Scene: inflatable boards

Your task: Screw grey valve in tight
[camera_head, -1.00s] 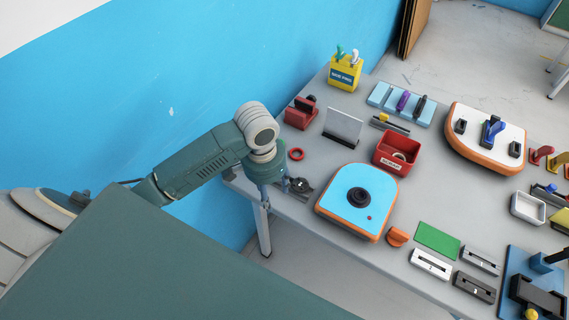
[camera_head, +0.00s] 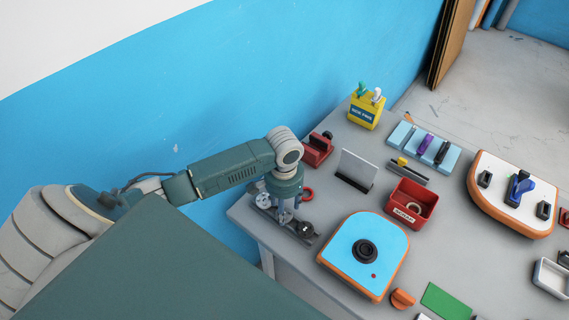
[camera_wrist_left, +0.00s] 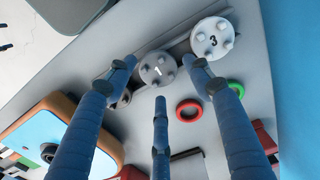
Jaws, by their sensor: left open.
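A grey round valve marked 1 (camera_wrist_left: 158,70) sits in a holder strip (camera_head: 263,203) at the table's near left corner. In the left wrist view it lies between the fingertips of my left gripper (camera_wrist_left: 162,76), which is open and appears not to touch it. In the head view the left gripper (camera_head: 286,208) points down over the strip and hides much of it. A white valve marked 3 (camera_wrist_left: 212,38) sits beside the grey one, and a dark valve (camera_head: 305,230) sits at the strip's other end. The blue-topped orange board (camera_head: 345,235) has a black round fitting (camera_head: 365,251). My right gripper is not seen.
A red ring (camera_head: 307,194) lies close beside the strip. A red box (camera_head: 411,206), a grey upright plate (camera_head: 356,169), a red holder (camera_head: 317,150) and a yellow tool box (camera_head: 365,112) stand behind. The blue wall (camera_head: 200,110) is close to the left arm.

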